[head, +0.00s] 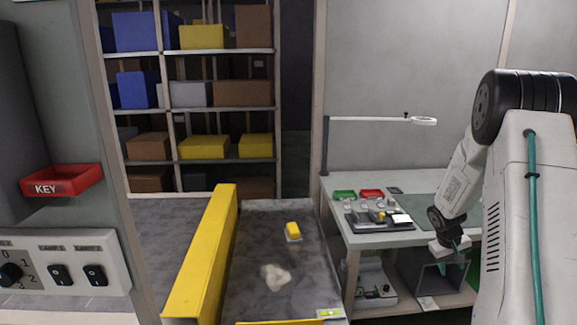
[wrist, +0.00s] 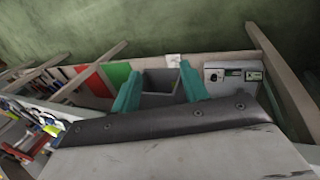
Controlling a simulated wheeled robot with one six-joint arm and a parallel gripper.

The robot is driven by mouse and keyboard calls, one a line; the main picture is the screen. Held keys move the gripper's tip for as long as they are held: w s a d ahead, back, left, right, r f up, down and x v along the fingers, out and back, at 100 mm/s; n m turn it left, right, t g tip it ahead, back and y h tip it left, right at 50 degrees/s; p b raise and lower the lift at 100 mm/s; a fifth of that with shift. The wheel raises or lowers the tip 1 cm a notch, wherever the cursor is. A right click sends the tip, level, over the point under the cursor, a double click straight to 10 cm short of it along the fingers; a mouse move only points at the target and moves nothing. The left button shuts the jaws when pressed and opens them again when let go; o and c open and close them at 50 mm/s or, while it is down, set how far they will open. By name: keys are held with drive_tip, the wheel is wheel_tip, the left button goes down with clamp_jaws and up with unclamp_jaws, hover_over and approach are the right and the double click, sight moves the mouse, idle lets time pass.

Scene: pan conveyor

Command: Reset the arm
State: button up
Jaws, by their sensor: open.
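My gripper (head: 452,256) hangs at the right of the head view, in front of the workbench's front edge. Its fingers are partly hidden there. In the wrist view, its two teal fingers (wrist: 160,92) stand wide apart with nothing held between them. A grey open-topped bin (wrist: 165,82) shows beyond the fingers. My arm is bent, coming down from the upper right of the head view.
A workbench (head: 345,190) with small trays stands at the right, a lamp arm (head: 370,119) above it. A conveyor (head: 255,225) with a yellow block (head: 293,229) lies in the middle, beside a yellow rail (head: 205,255). A red KEY tray (head: 62,181) and switch panel (head: 75,262) are left.

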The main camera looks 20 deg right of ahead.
drive_tip(key=s+a+r+g+y, duration=0.1)
drive_tip(key=s+a+r, duration=0.1)
drive_tip(key=a+r, duration=0.45)
drive_tip(key=s+a+r, duration=0.3)
drive_tip(key=a+r, duration=0.2)
drive_tip(key=a, duration=0.2)
drive_tip(key=s+a+r+n+t+y, duration=0.1)
drive_tip(key=s+a+r, duration=0.4)
drive_tip(key=a, duration=0.5)
drive_tip(key=s+a+r+n+t+y, duration=0.1)
drive_tip(key=s+a+r, duration=0.4)
drive_tip(key=s+a, duration=0.3)
drive_tip(key=s+a+r+n+t+y, duration=0.1)
drive_tip(key=s+a+r, duration=0.5)
drive_tip(key=a, duration=0.6)
drive_tip(key=shift+s, duration=0.15)
